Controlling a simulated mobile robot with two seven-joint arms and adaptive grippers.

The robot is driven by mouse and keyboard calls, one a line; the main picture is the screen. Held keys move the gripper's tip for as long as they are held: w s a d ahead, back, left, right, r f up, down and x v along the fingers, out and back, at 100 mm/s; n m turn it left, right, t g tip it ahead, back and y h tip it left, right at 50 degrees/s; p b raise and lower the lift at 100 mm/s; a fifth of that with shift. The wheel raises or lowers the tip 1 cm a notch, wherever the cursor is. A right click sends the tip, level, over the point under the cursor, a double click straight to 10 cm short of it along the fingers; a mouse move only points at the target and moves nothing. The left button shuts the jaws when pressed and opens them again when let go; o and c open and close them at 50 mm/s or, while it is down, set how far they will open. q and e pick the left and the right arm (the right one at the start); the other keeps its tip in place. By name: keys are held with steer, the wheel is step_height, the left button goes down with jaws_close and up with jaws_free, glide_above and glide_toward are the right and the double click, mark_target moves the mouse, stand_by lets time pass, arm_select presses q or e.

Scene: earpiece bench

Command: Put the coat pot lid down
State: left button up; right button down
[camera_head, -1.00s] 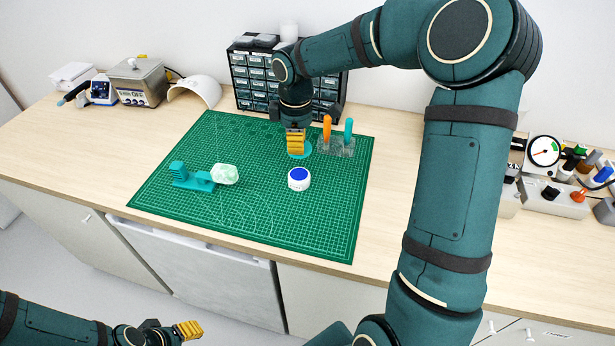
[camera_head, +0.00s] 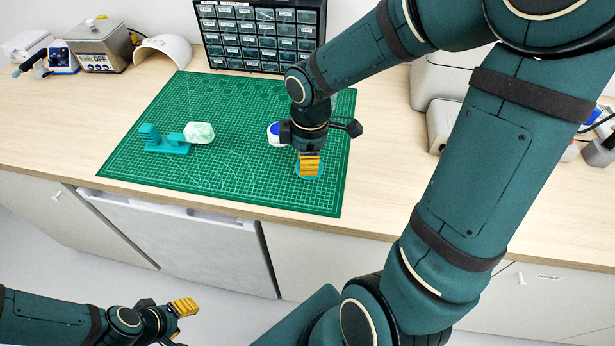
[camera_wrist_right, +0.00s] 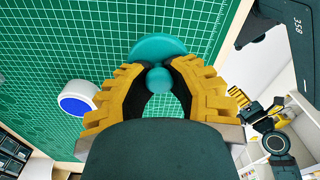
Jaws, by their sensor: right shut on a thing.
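The teal coat pot lid (camera_wrist_right: 160,48), a disc with a round knob, is in my right gripper (camera_wrist_right: 159,82), whose yellow fingers are shut on the knob. In the head view, my right gripper (camera_head: 309,165) points down over the front right of the green mat, with the lid's rim (camera_head: 320,173) just showing around the fingertips. I cannot tell whether the lid touches the mat. The white pot with a blue top (camera_head: 275,134) stands behind and left of it, partly hidden by my wrist, and shows in the wrist view (camera_wrist_right: 78,98). My left gripper (camera_head: 186,307) is low, away from the bench; its opening is unclear.
The green cutting mat (camera_head: 225,180) has clear room in front and in the middle. A drawer cabinet (camera_head: 262,40) stands behind. A dark panel with digits (camera_wrist_right: 285,20) shows in the wrist view.

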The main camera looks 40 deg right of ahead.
mark_target(307, 181)
steer(key=shift+f+b, duration=0.65)
steer(key=shift+f, duration=1.55)
steer(key=shift+f, duration=0.1)
steer(key=shift+f, duration=0.15)
steer(key=c, duration=0.9)
jaws_free()
steer(key=shift+r, duration=0.45)
steer(key=r+p, duration=0.1)
steer(key=r, duration=0.3)
steer(key=r+p, duration=0.1)
steer(key=r, duration=0.2)
steer(key=r+p, duration=0.1)
steer(key=r, duration=0.3)
steer(key=shift+d+r+p, duration=0.25)
steer(key=shift+r+p, duration=0.05)
steer(key=shift+p, duration=0.05)
steer(key=shift+s, duration=0.1)
